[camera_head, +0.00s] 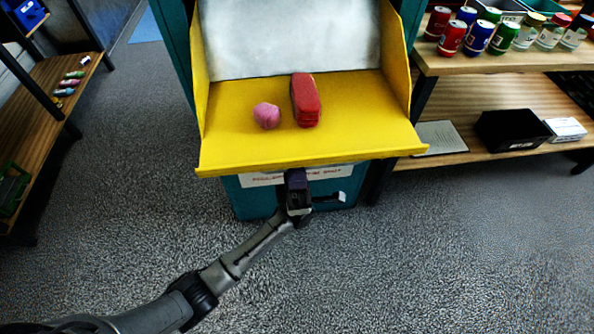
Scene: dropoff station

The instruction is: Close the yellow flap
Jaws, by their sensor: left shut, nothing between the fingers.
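The yellow flap (237,140) is lowered and sticks out from the front of the teal dropoff box (176,40). A pink ball-like item (266,115) and a red oblong item (306,101) rest on it. My left gripper (297,178) is shut and empty, just under the middle of the flap's front edge. Its fingertips are partly hidden by the edge, and I cannot tell whether they touch the flap. My right gripper is out of view.
A wooden shelf unit (480,62) on the right holds several cans and jars, with a black bin (511,130) on its lower board. Another wooden shelf (40,117) stands at the left. The grey carpet (420,260) in front is clear.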

